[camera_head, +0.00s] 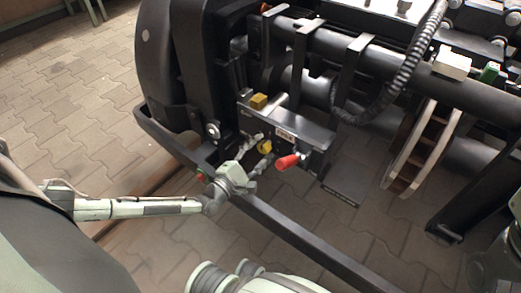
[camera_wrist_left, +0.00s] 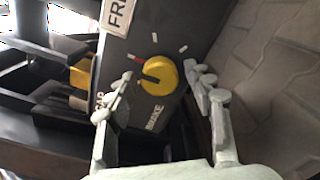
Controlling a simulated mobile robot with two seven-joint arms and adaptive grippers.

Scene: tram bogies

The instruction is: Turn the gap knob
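The yellow round knob (camera_wrist_left: 160,76) sits on a dark panel (camera_wrist_left: 140,40) in the left wrist view, with a dark notch on its left side, a red mark and white ticks around it. In the head view the knob (camera_head: 265,147) is small and partly hidden by my left gripper (camera_head: 258,151). My left gripper (camera_wrist_left: 162,86) is open, with one finger on each side of the knob. A space shows between the fingertips and the knob; depth contact cannot be told.
A red handle (camera_head: 287,161) sticks out just right of the knob. A yellow block (camera_head: 258,101) is above it. A long dark rail (camera_head: 290,228) runs in front, below my left wrist. A ribbed hose (camera_head: 408,68) hangs at the right.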

